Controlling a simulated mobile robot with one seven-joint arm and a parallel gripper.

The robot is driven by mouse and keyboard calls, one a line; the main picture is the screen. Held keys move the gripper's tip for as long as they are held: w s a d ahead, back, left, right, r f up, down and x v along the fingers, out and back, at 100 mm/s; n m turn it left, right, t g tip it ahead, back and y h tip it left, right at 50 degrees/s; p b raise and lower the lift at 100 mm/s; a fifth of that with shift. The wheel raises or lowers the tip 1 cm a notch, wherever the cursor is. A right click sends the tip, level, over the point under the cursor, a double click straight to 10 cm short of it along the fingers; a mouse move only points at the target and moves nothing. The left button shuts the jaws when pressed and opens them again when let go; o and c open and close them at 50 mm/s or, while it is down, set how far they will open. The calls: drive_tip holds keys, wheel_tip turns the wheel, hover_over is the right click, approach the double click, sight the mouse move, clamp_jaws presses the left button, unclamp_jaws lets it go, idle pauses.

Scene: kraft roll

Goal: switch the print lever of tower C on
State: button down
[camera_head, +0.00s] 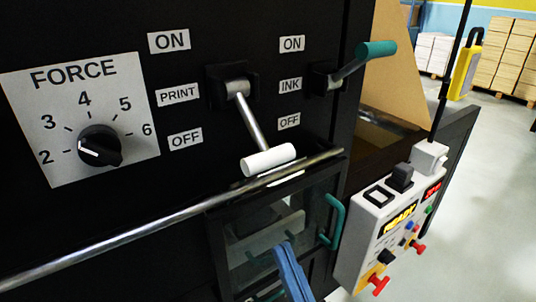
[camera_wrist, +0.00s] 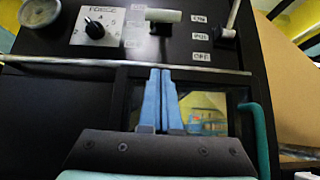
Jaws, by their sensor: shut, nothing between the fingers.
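The print lever (camera_head: 250,120) is a metal rod with a white cylindrical handle (camera_head: 268,160), next to the PRINT label (camera_head: 178,94). It slants down from its pivot, with the handle below the OFF label (camera_head: 186,138). The handle also shows at the top of the wrist view (camera_wrist: 163,16). My gripper (camera_head: 284,246) has blue fingers, shut and empty, below the handle and the metal rail. In the wrist view the fingertips (camera_wrist: 160,72) point up towards the rail, apart from the handle. No tower letter is readable.
A metal rail (camera_head: 170,222) crosses the panel just below the handle. The ink lever with a teal handle (camera_head: 376,50) stands to the right. A FORCE dial (camera_head: 99,146) is at left. A teal door handle (camera_head: 334,220) and a control box (camera_head: 388,225) are at lower right.

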sight(255, 130)
idle(0.4)
drive_tip(key=w+a+r+p, duration=0.1)
drive_tip(key=w+r+p, duration=0.1)
drive_tip(key=r, duration=0.3)
drive_tip(key=w+a+r+p, duration=0.1)
drive_tip(key=r+p, duration=0.4)
drive_tip(key=shift+w+a+r, duration=0.25)
drive_tip(key=shift+w+r, duration=0.1)
drive_tip(key=shift+s+r+p, duration=0.1)
drive_tip(key=shift+r+p, duration=0.05)
drive_tip(key=shift+p, duration=0.25)
drive_tip(key=shift+s+d+r+g+p, duration=0.15)
drive_tip(key=shift+s+r+g+p, duration=0.1)
drive_tip(key=shift+g+p, duration=0.25)
drive_tip(key=shift+d+r+p, duration=0.15)
drive_tip(key=shift+p, duration=0.3)
